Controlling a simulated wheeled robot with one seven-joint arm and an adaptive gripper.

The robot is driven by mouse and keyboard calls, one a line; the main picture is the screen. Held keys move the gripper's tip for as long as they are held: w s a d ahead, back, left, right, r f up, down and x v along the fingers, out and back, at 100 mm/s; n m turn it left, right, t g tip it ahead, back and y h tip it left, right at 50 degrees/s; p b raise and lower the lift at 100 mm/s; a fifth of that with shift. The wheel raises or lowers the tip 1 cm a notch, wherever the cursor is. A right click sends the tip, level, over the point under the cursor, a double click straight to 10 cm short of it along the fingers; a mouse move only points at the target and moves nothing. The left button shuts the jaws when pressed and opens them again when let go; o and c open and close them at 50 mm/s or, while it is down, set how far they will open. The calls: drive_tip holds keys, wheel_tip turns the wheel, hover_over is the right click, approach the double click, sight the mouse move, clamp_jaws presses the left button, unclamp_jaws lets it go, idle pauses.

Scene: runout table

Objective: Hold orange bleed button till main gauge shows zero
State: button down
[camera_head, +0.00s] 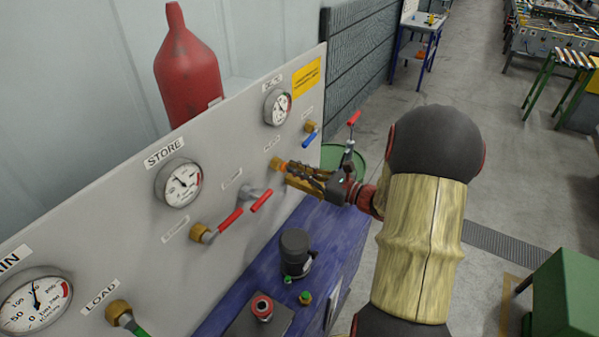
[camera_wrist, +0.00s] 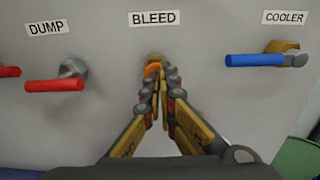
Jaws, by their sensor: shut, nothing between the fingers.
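The orange bleed button (camera_wrist: 152,70) sits on the grey panel under the BLEED label (camera_wrist: 153,18). My gripper (camera_wrist: 160,82) is shut and empty, its fingertips at the button and partly covering it. I cannot tell whether the button is pressed in. In the head view my gripper (camera_head: 289,170) reaches the panel at the orange button (camera_head: 278,163). The main gauge (camera_head: 35,302), its label partly cut off, is at the lower left. Its needle points nearly straight up, near the 100 mark, well away from zero.
A red dump lever (camera_wrist: 55,85) is left of my gripper and a blue cooler lever (camera_wrist: 254,60) right of it. The STORE gauge (camera_head: 178,183) and a smaller gauge (camera_head: 277,107) are on the panel. A dark pump part (camera_head: 295,252) stands on the blue bench below.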

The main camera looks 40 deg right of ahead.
drive_tip(key=shift+x, duration=0.9)
drive_tip(key=shift+w+r, duration=0.1)
drive_tip(key=shift+r, duration=0.25)
idle(0.8)
